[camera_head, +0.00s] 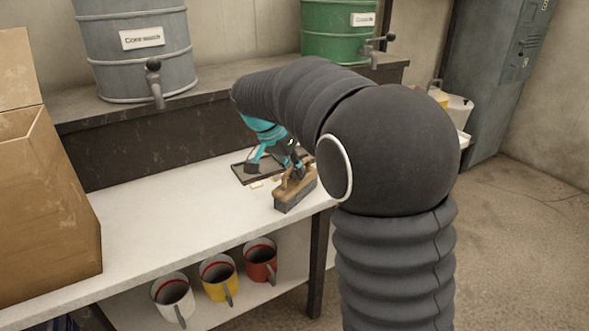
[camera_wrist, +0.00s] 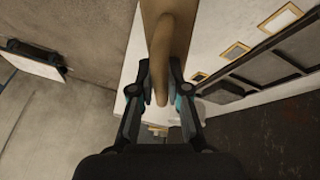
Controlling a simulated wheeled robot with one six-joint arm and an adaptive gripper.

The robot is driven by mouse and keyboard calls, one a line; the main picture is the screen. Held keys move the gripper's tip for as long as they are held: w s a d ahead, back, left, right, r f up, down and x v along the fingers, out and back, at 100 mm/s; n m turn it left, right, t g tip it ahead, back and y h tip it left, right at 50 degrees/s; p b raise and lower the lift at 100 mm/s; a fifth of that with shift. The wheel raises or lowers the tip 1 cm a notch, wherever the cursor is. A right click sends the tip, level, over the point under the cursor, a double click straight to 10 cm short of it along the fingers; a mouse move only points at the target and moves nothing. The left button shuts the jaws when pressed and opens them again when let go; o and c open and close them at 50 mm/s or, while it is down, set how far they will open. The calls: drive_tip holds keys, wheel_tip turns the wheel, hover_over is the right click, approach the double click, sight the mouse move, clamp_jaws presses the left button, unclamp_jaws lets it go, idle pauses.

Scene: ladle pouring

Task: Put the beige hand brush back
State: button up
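The beige hand brush (camera_head: 295,189) has a wooden handle and body over dark grey bristles. It is near the right end of the white tabletop, upright with bristles down; I cannot tell whether they touch the top. My gripper (camera_head: 293,167) is directly above it. In the wrist view, the brush handle (camera_wrist: 161,60) runs between the two fingers of my gripper (camera_wrist: 160,88), which are closed in on both its sides. The bristles are hidden in the wrist view.
Several mugs (camera_head: 219,281) stand on the lower shelf. A cardboard box (camera_head: 45,205) fills the left end. Grey (camera_head: 135,70) and green (camera_head: 330,30) drums stand on the raised ledge. The table's middle is clear.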

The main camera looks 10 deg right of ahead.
drive_tip(key=shift+o, duration=1.2)
drive_tip(key=shift+r, duration=0.2)
drive_tip(key=p+v, duration=0.2)
drive_tip(key=v, duration=1)
drive_tip(key=s+d+f+n+t+y, duration=0.1)
drive_tip(key=s+d+n+t+y, duration=0.25)
drive_tip(key=s, duration=0.95)
drive_tip(key=s+d+f+n, duration=0.1)
drive_tip(key=s+f+n, duration=0.2)
drive_tip(key=s+f, duration=0.2)
drive_tip(key=s+d+f+n+y, duration=0.1)
drive_tip(key=s+f+n, duration=0.2)
drive_tip(key=s, duration=0.7)
wheel_tip(320, 180, down, 2)
drive_tip(key=shift+s+f+t+b, duration=0.1)
drive_tip(key=shift+s+t+b, duration=0.25)
drive_tip(key=shift+t, duration=0.1)
drive_tip(key=shift+a, duration=0.1)
